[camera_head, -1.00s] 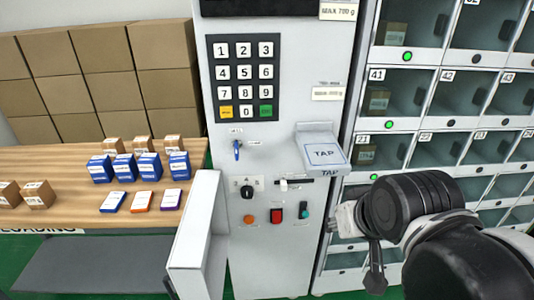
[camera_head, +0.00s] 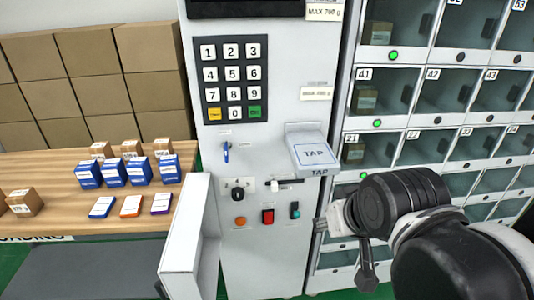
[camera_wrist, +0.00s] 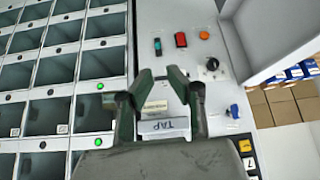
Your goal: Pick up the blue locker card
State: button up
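The blue locker card (camera_head: 102,207) appears to be the flat, blue-edged piece with a white top. It lies on the wooden table left of the machine, beside an orange one (camera_head: 131,206) and a purple one (camera_head: 161,203). My gripper (camera_wrist: 160,76) is open and empty in the wrist view, its two fingers apart in front of the machine's face. In the head view my arm is at the lower right, in front of the lockers and far from the card. The card is not clearly visible in the wrist view.
Blue boxes (camera_head: 139,171) and small brown boxes (camera_head: 131,148) stand behind the cards. A white open bin or door (camera_head: 184,235) stands between table and machine. The TAP reader (camera_head: 313,152) juts out. Lockers (camera_head: 440,90) fill the right. Bare wood surrounds the cards.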

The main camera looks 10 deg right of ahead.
jog(key=o, duration=1.8)
jog(key=shift+c, duration=0.2)
